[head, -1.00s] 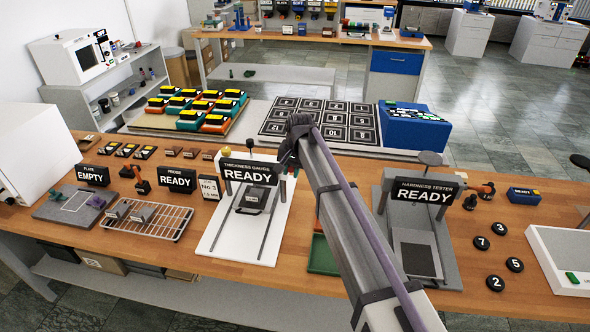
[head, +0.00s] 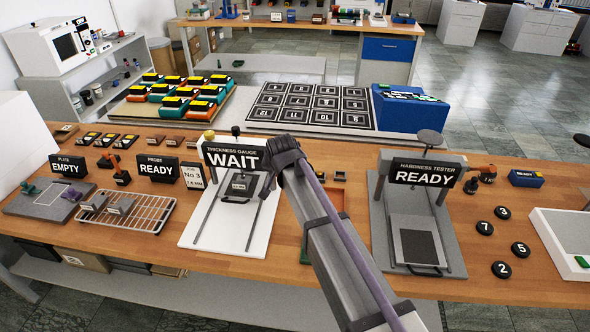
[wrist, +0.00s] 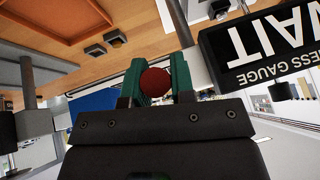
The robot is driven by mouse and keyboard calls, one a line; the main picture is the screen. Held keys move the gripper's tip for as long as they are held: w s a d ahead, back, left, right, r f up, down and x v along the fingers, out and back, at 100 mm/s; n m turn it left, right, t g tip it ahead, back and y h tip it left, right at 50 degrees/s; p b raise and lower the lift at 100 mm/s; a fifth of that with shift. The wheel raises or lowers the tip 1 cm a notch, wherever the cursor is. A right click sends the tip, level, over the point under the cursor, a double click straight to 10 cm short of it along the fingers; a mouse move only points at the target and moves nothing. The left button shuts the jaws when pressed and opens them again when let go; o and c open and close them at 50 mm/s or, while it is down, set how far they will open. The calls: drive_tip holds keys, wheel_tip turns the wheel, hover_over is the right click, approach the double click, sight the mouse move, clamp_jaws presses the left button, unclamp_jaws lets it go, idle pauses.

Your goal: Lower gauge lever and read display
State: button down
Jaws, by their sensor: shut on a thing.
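The thickness gauge (head: 203,213) is a white base with dark rails and a small dark carriage on it. Its black display (head: 233,158) reads "WAIT" in the head view, and it shows upside down in the wrist view (wrist: 265,40). The red ball knob (wrist: 155,82) of the gauge lever sits between the green fingers of my gripper (wrist: 157,72), which is shut on it. In the head view, my arm's wrist is at the right edge of the display and hides the fingers and the knob.
The hardness tester (head: 378,222) stands to the right, its display reading "READY". A wire rack (head: 150,218) is on the left, beside a probe sign and a job card (head: 193,177). Several round black weights (head: 485,228) lie at the right.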

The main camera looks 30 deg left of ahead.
idle(0.3)
drive_tip(key=c, duration=1)
unclamp_jaws()
drive_tip(key=shift+o, duration=0.2)
drive_tip(key=shift+r, duration=0.1)
drive_tip(key=p+v, duration=0.9)
drive_tip(key=v, duration=0.1)
drive_tip(key=shift+s+d+r, duration=0.2)
